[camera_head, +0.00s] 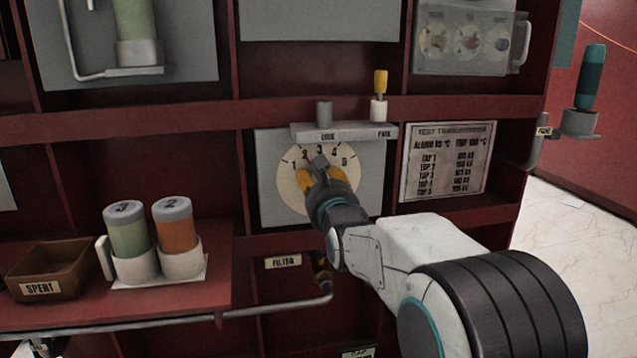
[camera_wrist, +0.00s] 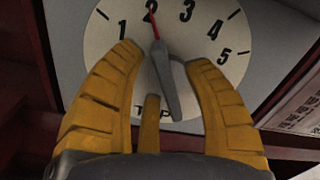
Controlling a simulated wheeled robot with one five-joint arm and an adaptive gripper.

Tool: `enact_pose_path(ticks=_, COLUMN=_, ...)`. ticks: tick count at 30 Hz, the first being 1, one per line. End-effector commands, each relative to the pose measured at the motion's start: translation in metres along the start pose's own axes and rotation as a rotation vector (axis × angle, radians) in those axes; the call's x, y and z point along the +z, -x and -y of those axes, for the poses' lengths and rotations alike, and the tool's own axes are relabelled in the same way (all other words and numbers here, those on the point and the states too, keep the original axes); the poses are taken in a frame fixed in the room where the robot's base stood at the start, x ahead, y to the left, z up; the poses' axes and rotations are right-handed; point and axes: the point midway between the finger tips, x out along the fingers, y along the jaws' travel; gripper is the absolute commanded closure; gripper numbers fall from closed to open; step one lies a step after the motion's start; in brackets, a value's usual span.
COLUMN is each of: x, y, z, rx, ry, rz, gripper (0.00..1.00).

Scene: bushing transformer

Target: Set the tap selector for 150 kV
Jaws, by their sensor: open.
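The tap selector is a round cream dial (camera_head: 290,189) on a grey panel, numbered 1 to 5. In the wrist view the dial (camera_wrist: 104,48) carries a grey pointer knob (camera_wrist: 166,82) with a red tip line. The red line points at or very close to 2. My gripper (camera_head: 322,178) is in front of the dial. In the wrist view its yellow fingers (camera_wrist: 165,56) are open, one on each side of the knob. I cannot tell whether either finger touches it. A placard (camera_head: 447,161) right of the dial lists taps with kV values, too blurred to read surely.
Above the dial, a grey ledge (camera_head: 343,133) marked LOCK and PARK holds a yellow-handled pin (camera_head: 380,84) at PARK. At left, a shelf holds a green canister (camera_head: 128,236), an orange canister (camera_head: 176,231) and a brown SPENT tray (camera_head: 48,270). A teal handle (camera_head: 592,80) stands at right.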

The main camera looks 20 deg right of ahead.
Motion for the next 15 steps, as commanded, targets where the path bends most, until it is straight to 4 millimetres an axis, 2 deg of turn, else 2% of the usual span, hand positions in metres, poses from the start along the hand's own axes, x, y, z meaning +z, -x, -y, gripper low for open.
enact_pose_path(ticks=8, x=0.001, y=0.004, z=0.001, rx=-0.001, ry=0.000, rz=0.001, gripper=0.55)
enact_pose_path(ticks=11, x=0.001, y=0.012, z=0.001, rx=-0.002, ry=0.000, rz=0.002, gripper=0.55)
enact_pose_path(ticks=15, x=0.001, y=0.032, z=0.001, rx=-0.002, ry=0.000, rz=0.002, gripper=0.55)
